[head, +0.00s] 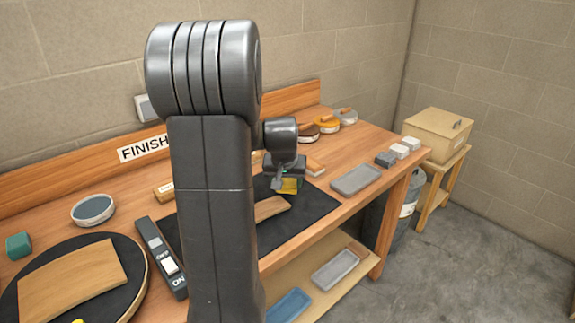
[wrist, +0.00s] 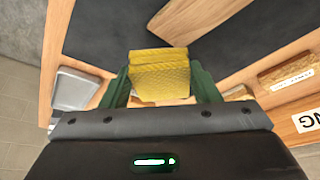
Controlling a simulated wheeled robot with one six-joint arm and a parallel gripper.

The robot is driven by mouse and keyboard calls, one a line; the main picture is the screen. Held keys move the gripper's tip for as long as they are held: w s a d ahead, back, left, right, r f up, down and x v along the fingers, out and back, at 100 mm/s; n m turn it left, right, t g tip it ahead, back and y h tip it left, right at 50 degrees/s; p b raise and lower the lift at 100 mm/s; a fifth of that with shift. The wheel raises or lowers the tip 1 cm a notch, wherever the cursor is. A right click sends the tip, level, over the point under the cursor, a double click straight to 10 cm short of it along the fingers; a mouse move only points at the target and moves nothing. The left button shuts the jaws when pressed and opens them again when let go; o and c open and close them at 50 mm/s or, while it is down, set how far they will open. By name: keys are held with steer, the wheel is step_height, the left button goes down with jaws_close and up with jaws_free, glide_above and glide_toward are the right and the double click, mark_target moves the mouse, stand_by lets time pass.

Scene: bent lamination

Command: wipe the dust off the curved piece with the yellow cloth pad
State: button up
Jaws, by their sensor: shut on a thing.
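My gripper (wrist: 160,88) is shut on the yellow cloth pad (wrist: 160,72), which sits between its green fingers in the wrist view. In the head view the pad (head: 289,186) shows below the gripper, over the black mat (head: 310,205). A curved wooden piece (head: 270,208) lies on the mat, just left of and nearer than the pad, partly hidden by my arm. In the wrist view this piece (wrist: 205,22) is at the top, beyond the pad, with a gap between them in the picture. I cannot make out dust on it.
Another curved wooden piece (head: 75,280) lies on a round black turntable (head: 135,255) at left. A switch box (head: 160,258) stands beside it. A grey tray (head: 356,179), small blocks (head: 397,152) and round-headed tools (head: 327,122) occupy the bench's right end.

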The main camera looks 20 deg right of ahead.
steer(key=shift+r+p, duration=1.15)
steer(key=shift+r, duration=0.85)
steer(key=shift+a+f, duration=0.1)
